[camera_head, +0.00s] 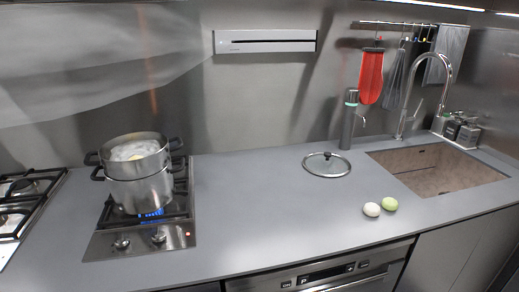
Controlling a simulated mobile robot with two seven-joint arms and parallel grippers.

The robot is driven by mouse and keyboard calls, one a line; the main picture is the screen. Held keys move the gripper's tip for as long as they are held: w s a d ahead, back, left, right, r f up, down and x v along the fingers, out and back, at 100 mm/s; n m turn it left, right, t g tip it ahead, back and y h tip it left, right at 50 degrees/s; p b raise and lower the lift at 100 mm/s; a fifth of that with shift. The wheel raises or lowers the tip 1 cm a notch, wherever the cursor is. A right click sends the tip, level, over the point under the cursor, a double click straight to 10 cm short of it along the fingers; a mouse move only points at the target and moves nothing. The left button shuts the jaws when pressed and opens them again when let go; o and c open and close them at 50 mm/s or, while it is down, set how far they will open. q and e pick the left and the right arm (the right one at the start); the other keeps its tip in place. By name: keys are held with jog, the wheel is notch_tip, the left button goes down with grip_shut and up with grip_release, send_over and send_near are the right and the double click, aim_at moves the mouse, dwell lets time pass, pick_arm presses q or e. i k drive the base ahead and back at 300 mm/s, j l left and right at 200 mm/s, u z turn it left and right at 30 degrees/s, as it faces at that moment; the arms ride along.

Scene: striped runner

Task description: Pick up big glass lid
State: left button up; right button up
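The big glass lid (327,165) lies flat on the grey countertop (250,215), between the cooktop and the sink. It is round with a metal rim and a dark knob in its middle. Nothing covers it. Neither of my grippers shows in the head view.
A steel pot (138,175) stands on a lit burner at the left. Two small round items (371,209) lie near the front edge. A dark cylinder (349,120) stands behind the lid, and the sink (437,170) is to its right. The counter's middle is clear.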

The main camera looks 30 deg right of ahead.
aim_at(326, 164)
jog(key=z, duration=1.35)
jog(key=u, duration=1.4)
jog(key=l+u, duration=0.1)
jog(key=l, duration=0.3)
jog(key=k+l+u, duration=0.1)
jog(key=l, duration=0.25)
jog(key=k+l+u, duration=0.1)
jog(key=l, duration=0.3)
jog(key=k+l+u, duration=0.1)
jog(key=l, duration=0.25)
jog(key=k+l+u, duration=0.1)
jog(key=l, duration=0.25)
jog(key=k+l+u, duration=0.1)
jog(key=l, duration=0.25)
jog(key=k, duration=0.1)
